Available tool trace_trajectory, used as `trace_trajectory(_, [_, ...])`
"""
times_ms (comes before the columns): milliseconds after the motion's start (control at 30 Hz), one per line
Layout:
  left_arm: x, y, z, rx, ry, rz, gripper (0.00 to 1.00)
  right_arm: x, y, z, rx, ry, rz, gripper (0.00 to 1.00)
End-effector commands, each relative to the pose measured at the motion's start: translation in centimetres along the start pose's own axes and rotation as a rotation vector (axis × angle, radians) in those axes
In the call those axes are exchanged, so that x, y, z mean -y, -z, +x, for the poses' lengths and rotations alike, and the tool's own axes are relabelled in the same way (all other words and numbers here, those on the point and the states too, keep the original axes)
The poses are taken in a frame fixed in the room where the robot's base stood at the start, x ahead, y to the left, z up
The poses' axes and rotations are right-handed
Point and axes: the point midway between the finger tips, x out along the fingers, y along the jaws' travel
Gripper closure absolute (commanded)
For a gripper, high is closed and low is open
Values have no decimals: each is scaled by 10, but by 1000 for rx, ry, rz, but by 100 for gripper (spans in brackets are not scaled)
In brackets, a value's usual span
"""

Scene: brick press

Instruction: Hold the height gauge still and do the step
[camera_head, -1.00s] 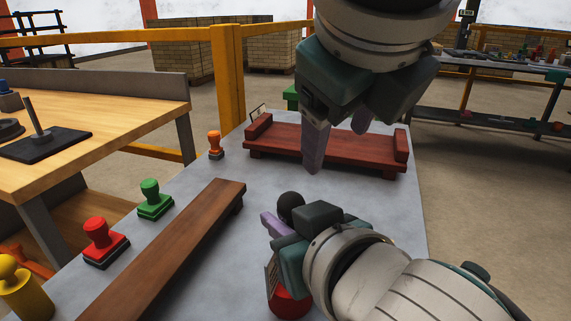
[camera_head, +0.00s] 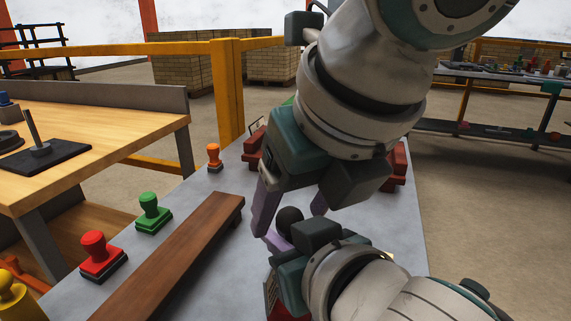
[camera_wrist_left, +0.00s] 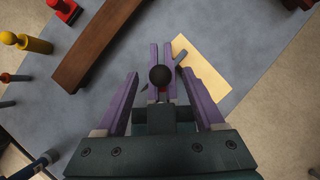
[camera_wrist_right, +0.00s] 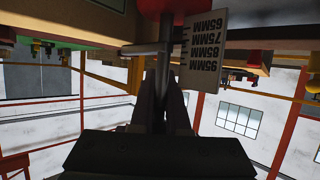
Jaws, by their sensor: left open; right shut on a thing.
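The height gauge has a black ball knob (camera_head: 289,218), a marked scale plate (camera_wrist_right: 204,50) and a grey rod (camera_wrist_right: 165,38). Its red base (camera_wrist_right: 165,6) shows in the right wrist view. My right gripper (camera_head: 272,234), the lower one in the head view, is shut on the gauge's rod below the knob. My left gripper (camera_head: 292,206) comes from above and is open. In the left wrist view the knob (camera_wrist_left: 160,77) lies between its spread fingers, apart from both. My right gripper's purple fingers (camera_wrist_left: 161,52) show just beyond it. The gauge's foot is mostly hidden in the head view.
A brown wooden rail (camera_head: 180,250) lies left on the grey table. Red (camera_head: 100,258), green (camera_head: 153,214) and orange (camera_head: 214,158) stamps stand beyond it. A dark red tray (camera_head: 398,165) is behind my left arm. A pale yellow board (camera_wrist_left: 205,70) lies near the gauge.

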Motion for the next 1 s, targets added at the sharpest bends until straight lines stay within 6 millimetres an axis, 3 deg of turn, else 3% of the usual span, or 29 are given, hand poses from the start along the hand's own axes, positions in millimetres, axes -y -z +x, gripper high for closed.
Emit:
trace_trajectory(200, [0,0,19,-1,1,-1,30,0,0,0,0,0,0,100])
trace_trajectory(567, [0,0,23,0,2,0,30,0,0,0,0,0,0,100])
trace_trajectory(1000, [0,0,22,0,1,0,78,0,0,0,0,-1,0,100])
